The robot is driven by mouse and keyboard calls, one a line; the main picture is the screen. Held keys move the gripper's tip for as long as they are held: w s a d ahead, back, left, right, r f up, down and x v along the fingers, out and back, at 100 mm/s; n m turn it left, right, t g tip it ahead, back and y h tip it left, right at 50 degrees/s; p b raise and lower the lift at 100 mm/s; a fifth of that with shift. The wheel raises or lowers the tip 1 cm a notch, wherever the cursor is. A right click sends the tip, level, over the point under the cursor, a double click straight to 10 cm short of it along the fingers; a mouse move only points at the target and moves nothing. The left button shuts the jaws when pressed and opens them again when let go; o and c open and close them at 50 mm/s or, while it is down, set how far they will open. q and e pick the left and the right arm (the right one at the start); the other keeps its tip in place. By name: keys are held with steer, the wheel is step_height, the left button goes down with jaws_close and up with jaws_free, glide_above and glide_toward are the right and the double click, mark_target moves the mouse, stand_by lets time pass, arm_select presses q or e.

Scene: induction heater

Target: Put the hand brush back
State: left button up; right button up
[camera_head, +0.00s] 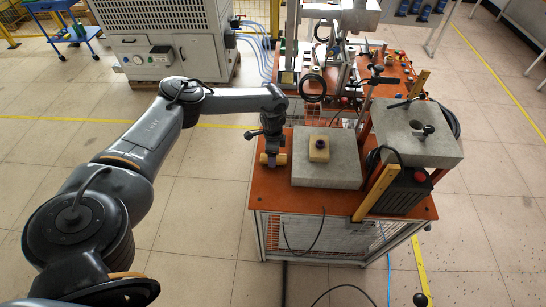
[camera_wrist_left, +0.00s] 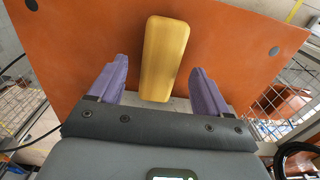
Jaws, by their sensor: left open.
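The hand brush, seen as a long yellow wooden block (camera_wrist_left: 165,58), lies on the orange tabletop (camera_wrist_left: 235,45) in the left wrist view. My left gripper (camera_wrist_left: 157,70) is open, with its two purple fingers on either side of the brush and a visible gap at each side. In the head view, my left gripper (camera_head: 272,159) reaches down to the left edge area of the orange table, and the yellow ends of the brush (camera_head: 263,158) show beside its fingers. The brush's underside is hidden. My right gripper is not in view.
A grey slab (camera_head: 327,174) with a small tan block (camera_head: 319,149) stands just right of my left gripper. Another grey slab (camera_head: 417,148) sits higher at right, near a black box with a red button (camera_head: 420,176). Machine fixtures (camera_head: 340,60) stand behind. The table's front-left corner is clear.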

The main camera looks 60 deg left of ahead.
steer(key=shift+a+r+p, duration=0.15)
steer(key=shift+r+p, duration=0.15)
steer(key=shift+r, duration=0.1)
arm_select(q)
step_height(320, 180, up, 9)
stand_by(0.4)
